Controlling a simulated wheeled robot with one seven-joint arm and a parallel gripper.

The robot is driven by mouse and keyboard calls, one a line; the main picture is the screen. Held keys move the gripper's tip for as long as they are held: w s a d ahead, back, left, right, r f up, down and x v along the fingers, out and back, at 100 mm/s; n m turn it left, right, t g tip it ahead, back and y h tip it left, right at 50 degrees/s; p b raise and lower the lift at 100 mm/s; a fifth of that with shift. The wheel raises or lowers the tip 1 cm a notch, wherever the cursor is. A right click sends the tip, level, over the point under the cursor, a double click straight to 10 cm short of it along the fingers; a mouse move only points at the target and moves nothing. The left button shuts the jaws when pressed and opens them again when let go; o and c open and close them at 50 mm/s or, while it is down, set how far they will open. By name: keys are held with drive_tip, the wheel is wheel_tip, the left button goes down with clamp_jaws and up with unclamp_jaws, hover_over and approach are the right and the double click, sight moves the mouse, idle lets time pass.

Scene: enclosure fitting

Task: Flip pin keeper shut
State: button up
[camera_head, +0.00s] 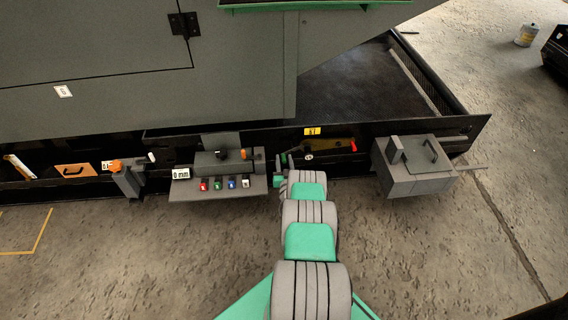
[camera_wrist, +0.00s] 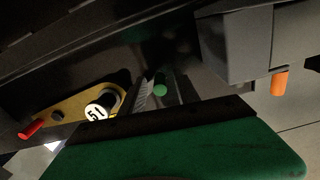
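The pin keeper looks to be the brass-coloured lever (camera_head: 328,144) with a red tip, on the dark front rail below a yellow tag. In the wrist view the brass lever (camera_wrist: 67,112) lies at the left, its red tip at the lower left. A round pin head with a white numbered face (camera_wrist: 96,112) stands at its other end. My gripper (camera_head: 284,160) is at the rail, just left of the lever in the head view. Its green body fills the lower wrist view. A small green round end (camera_wrist: 160,91) shows beyond it.
A grey shelf (camera_head: 218,187) with coloured buttons and a 0 mm display is left of my gripper. An orange-capped part (camera_head: 257,153) is close by; orange also shows in the wrist view (camera_wrist: 279,83). A grey box (camera_head: 418,166) with a handle juts out right. The floor in front is clear.

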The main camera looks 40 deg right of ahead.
drive_tip(key=shift+c, duration=0.5)
clamp_jaws()
drive_tip(key=shift+w+a+r+m+b, duration=0.1)
drive_tip(key=shift+r+m+b, duration=0.1)
drive_tip(key=shift+m+b, duration=0.4)
drive_tip(key=shift+w+a+r+m+b, duration=0.1)
drive_tip(key=shift+r+m+b, duration=0.2)
drive_tip(key=shift+m, duration=0.4)
drive_tip(key=shift+r+m+b, duration=0.3)
drive_tip(key=shift+m+b, duration=0.1)
drive_tip(key=shift+m, duration=0.4)
drive_tip(key=shift+r+m+b, duration=0.3)
drive_tip(key=shift+m+b, duration=0.1)
drive_tip(key=shift+m, duration=0.4)
drive_tip(key=shift+o, duration=0.5)
unclamp_jaws()
